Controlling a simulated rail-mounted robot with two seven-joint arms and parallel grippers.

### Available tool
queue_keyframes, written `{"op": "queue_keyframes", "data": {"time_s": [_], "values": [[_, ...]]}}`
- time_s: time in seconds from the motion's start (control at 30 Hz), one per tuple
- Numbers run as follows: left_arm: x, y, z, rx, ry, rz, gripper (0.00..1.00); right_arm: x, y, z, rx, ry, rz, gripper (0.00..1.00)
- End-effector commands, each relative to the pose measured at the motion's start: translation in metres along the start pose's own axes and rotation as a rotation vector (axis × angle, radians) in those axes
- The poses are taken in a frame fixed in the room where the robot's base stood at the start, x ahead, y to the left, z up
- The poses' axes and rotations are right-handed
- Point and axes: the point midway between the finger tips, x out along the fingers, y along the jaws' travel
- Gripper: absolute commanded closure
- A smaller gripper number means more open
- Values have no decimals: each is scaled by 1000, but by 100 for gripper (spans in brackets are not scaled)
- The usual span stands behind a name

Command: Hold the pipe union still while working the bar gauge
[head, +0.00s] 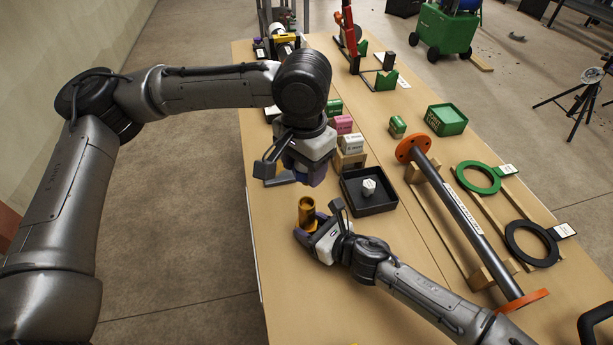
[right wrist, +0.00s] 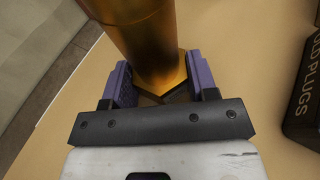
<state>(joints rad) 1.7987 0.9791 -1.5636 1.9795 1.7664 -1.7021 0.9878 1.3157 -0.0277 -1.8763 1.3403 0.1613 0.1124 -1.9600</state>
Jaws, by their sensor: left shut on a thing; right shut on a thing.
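The pipe union, a brass upright cylinder (head: 306,212) with a wider foot, stands near the table's left edge. My right gripper (head: 311,237) is shut on its lower part; the right wrist view shows the purple fingers on both sides of the brass body (right wrist: 150,40). My left gripper (head: 312,176) hangs above the table, farther back than the union and apart from it. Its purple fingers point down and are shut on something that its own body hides. I cannot make out the bar gauge for certain in either view.
A black tray (head: 375,210) with a pale plug (head: 369,187) stands right of the union. Small boxes (head: 350,143) stand behind it. A long grey flanged pipe (head: 470,225) lies on wooden supports to the right, beside green (head: 459,178) and black rings (head: 508,240).

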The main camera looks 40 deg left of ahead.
Motion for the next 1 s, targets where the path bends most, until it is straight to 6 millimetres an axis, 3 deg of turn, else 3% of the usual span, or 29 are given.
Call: {"op": "queue_keyframes", "data": {"time_s": [0.5, 1.0], "values": [[1, 0, 0, -1, -1, 3, 76, 0, 0, 0, 0, 0, 1, 75], [43, 0, 0, 0, -1, 2, 76, 0, 0, 0, 0, -1, 1, 75]]}}
